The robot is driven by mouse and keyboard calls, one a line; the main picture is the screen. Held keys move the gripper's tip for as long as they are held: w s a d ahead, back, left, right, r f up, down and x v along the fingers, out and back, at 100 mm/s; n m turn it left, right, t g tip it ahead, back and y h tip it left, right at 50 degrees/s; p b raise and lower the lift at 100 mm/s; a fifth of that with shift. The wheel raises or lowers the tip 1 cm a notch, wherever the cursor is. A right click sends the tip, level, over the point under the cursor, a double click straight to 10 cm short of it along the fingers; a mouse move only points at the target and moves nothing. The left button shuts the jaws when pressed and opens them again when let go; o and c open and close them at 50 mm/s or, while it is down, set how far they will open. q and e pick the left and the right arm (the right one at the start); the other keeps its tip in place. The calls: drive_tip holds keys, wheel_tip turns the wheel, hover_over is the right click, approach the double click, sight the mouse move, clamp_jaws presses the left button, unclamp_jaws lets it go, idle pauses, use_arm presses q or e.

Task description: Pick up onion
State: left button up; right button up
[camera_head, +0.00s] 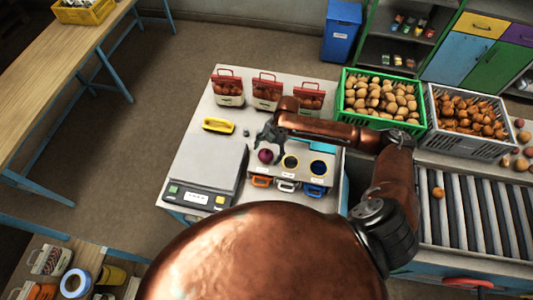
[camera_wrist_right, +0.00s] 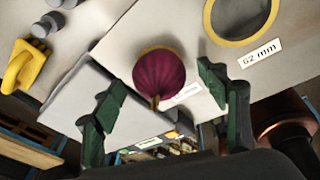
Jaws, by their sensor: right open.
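A purple-red onion (camera_head: 265,156) sits at the left end of the grey sizing board (camera_head: 303,156) on the table. In the right wrist view the onion (camera_wrist_right: 160,72) is seen from close by, between and beyond the two green fingers. My right gripper (camera_head: 268,138) is open and empty, close to the onion; I cannot tell whether a finger touches it. A brown onion (camera_head: 438,192) lies on the roller conveyor, and more fill the grey crate (camera_head: 433,122). My left gripper is not in view.
A scale (camera_head: 205,172) stands left of the board, with a yellow handled tool (camera_head: 218,126) behind it. Several filled sacks (camera_head: 266,91) stand at the table's back. A green crate (camera_head: 344,118) of potatoes is at the right. Coloured handles (camera_head: 287,185) line the board's front.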

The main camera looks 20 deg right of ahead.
drive_tip(key=shift+f, duration=0.2)
drive_tip(key=shift+c, duration=0.6)
drive_tip(key=c, duration=1.2)
